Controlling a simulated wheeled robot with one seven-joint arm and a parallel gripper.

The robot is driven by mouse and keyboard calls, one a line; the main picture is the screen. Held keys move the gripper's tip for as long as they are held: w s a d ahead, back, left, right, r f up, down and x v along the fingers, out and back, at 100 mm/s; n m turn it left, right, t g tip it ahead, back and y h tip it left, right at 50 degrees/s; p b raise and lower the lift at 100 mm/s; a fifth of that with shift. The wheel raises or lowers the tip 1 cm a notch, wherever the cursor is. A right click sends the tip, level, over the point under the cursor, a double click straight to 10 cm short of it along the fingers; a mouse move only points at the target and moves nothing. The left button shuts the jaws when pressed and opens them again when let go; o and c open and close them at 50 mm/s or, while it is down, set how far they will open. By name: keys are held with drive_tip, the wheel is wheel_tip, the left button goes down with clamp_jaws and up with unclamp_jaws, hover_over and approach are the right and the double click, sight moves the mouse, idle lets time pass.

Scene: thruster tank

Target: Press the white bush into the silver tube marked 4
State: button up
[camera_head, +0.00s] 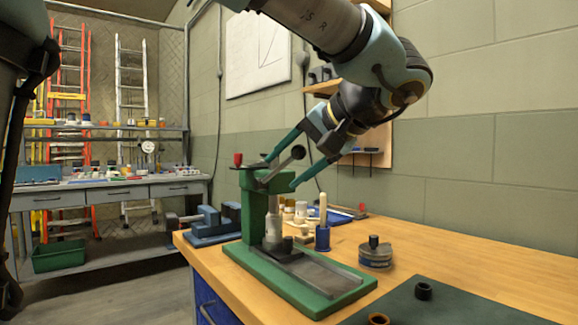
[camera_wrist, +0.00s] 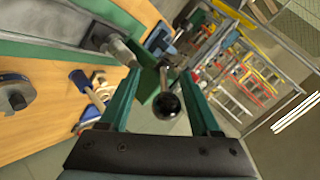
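A green lever press (camera_head: 254,215) stands on the wooden bench, with a grey slotted plate on its green base. Its lever ends in a black ball knob (camera_head: 298,153), which is large in the wrist view (camera_wrist: 167,105). My gripper (camera_head: 281,173) is open, its green fingers on either side of the lever and knob with gaps in the wrist view (camera_wrist: 160,73). A silver cylindrical part (camera_head: 273,228) stands upright in the press; I cannot tell whether it is the tube, and no 4 is readable. Small pale pieces (camera_head: 289,213) stand behind; I cannot tell whether one is the white bush.
A blue holder (camera_head: 322,237) with a pale handle stands behind the press. A round grey tin (camera_head: 375,252) is to the right. A blue vise (camera_head: 214,222) is at left. A wall is behind.

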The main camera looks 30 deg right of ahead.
drive_tip(key=v, duration=1.1)
drive_tip(key=shift+c, duration=0.4)
